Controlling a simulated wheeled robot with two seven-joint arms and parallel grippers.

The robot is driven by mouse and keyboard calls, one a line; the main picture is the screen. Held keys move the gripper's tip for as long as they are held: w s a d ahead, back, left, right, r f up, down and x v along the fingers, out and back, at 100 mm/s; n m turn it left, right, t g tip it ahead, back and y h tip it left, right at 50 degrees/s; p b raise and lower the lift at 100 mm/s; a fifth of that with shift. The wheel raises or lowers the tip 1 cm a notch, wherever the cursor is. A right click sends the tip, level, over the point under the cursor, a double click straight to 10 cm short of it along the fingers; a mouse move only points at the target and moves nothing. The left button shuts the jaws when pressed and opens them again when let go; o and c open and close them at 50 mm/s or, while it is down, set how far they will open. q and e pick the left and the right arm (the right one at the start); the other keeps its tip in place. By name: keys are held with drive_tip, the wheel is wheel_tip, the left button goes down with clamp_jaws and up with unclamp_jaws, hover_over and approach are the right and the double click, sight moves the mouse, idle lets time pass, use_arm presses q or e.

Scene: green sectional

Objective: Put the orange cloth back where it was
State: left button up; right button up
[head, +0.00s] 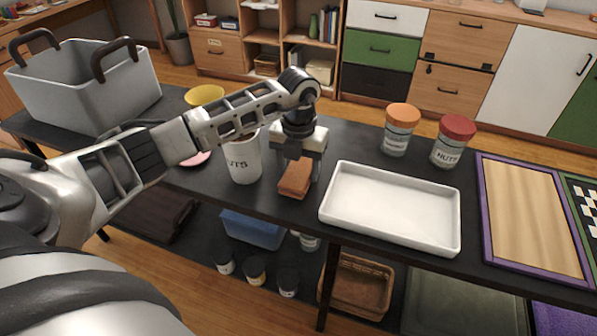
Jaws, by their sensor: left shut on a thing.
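The orange cloth (294,182) is a small folded block in the head view, near the middle of the dark table. My left gripper (299,165) points down over it and is shut on it. The cloth is close to the table top; I cannot tell whether it touches. It is just left of the white tray (385,238) and right of the white cup (243,162). The gripper and its fingers hide the cloth's upper part. My right gripper is not in view.
A grey bin (85,90), a yellow bowl (205,95) and a pink plate (196,159) are on the left. An orange-lidded jar (399,130), a red-lidded jar (453,141) and a purple-framed board (530,215) are on the right. The white tray is empty.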

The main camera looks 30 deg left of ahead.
use_arm(q)
drive_tip(key=shift+f, duration=0.85)
drive_tip(key=shift+f, duration=0.1)
drive_tip(key=o, duration=0.9)
